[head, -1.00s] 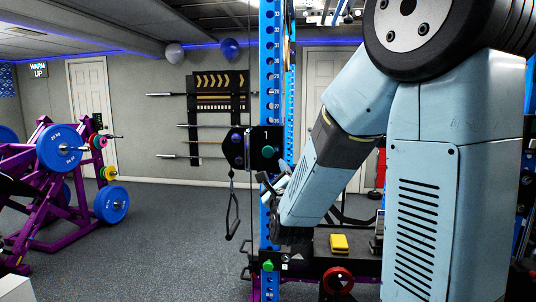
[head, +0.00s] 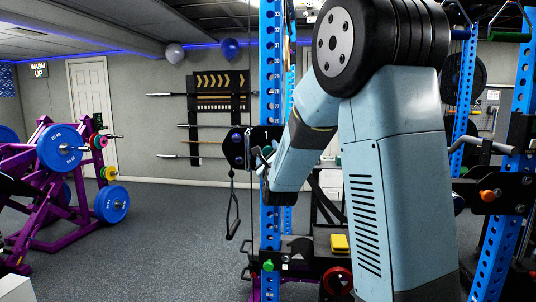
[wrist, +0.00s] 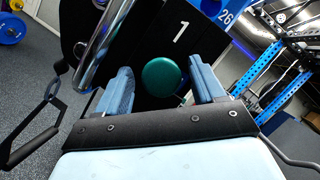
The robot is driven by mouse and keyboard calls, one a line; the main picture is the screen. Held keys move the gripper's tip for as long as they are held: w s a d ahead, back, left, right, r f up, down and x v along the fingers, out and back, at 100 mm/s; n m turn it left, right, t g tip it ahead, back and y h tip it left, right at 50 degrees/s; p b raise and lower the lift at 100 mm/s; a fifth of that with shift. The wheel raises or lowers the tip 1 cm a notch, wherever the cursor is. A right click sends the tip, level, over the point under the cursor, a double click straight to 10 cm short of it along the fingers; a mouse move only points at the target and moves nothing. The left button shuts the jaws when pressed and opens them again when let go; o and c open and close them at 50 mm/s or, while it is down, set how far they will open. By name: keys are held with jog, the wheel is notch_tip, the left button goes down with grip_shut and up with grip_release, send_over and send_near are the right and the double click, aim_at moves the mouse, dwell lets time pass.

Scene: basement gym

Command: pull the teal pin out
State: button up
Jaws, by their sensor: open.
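The teal pin (wrist: 165,76) shows its round head in the wrist view, on a black plate (wrist: 180,25) marked "1". In the head view the plate (head: 236,148) sits on the blue rack upright, and my gripper covers most of the pin. My gripper (wrist: 160,85) is open, with one blue finger to the left of the pin head and one to the right. The head lies between them, with a visible gap at each side. I cannot tell how deep the fingers reach along it.
A chrome tube (wrist: 103,45) runs close to the left finger in the wrist view. A black cable handle (head: 232,210) hangs left of the upright (head: 270,80).

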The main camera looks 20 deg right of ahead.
jog(key=shift+w+r, duration=0.15)
jog(key=shift+w, duration=0.3)
grip_shut()
dwell(0.5)
